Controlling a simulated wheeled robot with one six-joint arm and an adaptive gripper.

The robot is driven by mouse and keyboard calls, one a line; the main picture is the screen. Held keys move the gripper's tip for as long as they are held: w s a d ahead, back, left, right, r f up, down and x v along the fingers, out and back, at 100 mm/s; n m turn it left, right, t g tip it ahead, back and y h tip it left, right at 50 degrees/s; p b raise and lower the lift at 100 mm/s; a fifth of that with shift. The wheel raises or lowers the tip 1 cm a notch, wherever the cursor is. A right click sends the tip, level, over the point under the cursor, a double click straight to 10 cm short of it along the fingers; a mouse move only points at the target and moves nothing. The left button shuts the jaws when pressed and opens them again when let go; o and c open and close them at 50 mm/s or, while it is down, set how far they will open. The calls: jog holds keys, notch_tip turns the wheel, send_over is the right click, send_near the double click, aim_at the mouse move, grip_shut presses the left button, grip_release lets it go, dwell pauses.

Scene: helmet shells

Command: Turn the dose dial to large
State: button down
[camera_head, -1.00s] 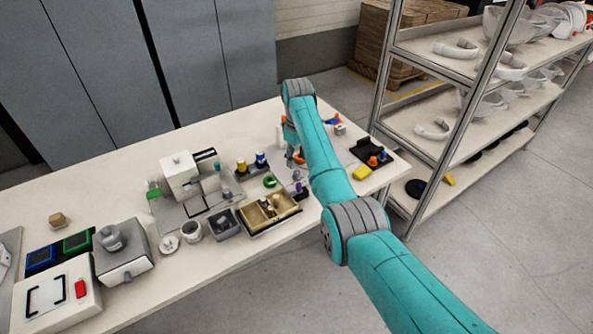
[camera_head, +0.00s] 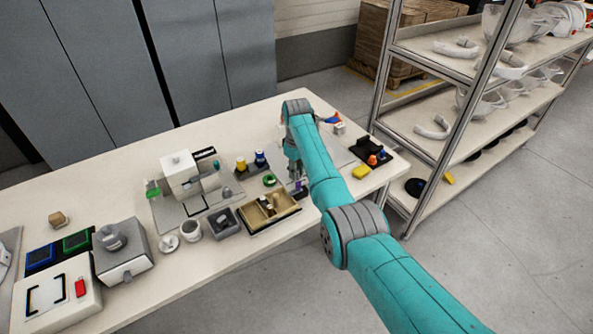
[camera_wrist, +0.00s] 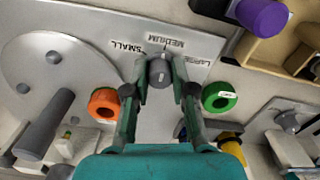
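The grey dose dial (camera_wrist: 160,72) sits on a pale plate (camera_wrist: 105,48) marked SMALL, MEDIUM and LARGE in the wrist view. Its light pointer mark is toward MEDIUM; LARGE lies to the right and SMALL to the left. My gripper (camera_wrist: 160,68) has one finger on each side of the dial, very close to it. The fingers look apart, and I see no clear contact. In the head view my gripper (camera_head: 294,166) is low over the table, and the dial is hidden by my arm.
An orange ring (camera_wrist: 103,104) and a green ring (camera_wrist: 219,97) flank my fingers. A grey disc with a handle (camera_wrist: 45,123) is at left. A wooden tray (camera_head: 286,213) with a purple-topped item (camera_wrist: 262,15) near it is close by. A shelf rack (camera_head: 448,160) stands right of the table.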

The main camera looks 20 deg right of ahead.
jog(key=shift+m, duration=0.3)
jog(key=m, duration=1.1)
dwell(0.4)
jog(key=shift+m, duration=0.3)
jog(key=c, duration=1)
grip_release()
jog(key=shift+o, duration=0.2)
notch_tip(320, 180, up, 12)
